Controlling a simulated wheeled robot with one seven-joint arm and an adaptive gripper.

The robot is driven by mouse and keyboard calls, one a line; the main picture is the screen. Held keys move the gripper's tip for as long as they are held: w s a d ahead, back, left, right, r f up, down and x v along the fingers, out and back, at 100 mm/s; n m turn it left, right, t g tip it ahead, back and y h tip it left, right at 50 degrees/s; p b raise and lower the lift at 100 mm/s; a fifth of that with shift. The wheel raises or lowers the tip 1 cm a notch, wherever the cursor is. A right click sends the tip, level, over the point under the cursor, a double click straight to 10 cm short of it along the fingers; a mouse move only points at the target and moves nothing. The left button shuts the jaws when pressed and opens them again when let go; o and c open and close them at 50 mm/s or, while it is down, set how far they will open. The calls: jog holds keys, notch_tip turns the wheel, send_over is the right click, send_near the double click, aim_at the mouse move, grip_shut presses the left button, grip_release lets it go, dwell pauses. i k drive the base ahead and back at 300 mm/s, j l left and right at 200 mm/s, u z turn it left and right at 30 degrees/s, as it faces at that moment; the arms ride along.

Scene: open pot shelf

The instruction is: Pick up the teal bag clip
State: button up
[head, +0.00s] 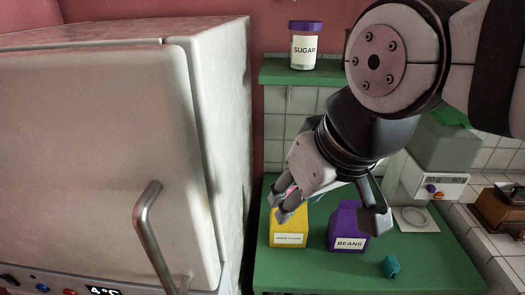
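The teal bag clip (391,266) lies on the green counter (310,277), near its front and to the right of the purple bag. It is small, and its finer shape is hard to make out. My gripper (332,215) points down in front of and above the yellow and purple bags, up and to the left of the clip. Its two fingers are spread wide apart, with nothing seen held between them. The clip is in plain view, apart from the gripper.
A yellow bag (289,227) and a purple bag labelled BEANS (348,230) stand beside the clip. A scale (435,187) and a brown wooden item (498,209) are at right. A SUGAR jar (304,48) sits on the green shelf (288,75). A white fridge (100,140) fills the left.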

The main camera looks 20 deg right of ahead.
aim_at(392, 267)
jog(key=z, duration=1.25)
jog(key=k+l+u, duration=0.3)
jog(key=k+l, duration=0.15)
jog(key=k, duration=0.2)
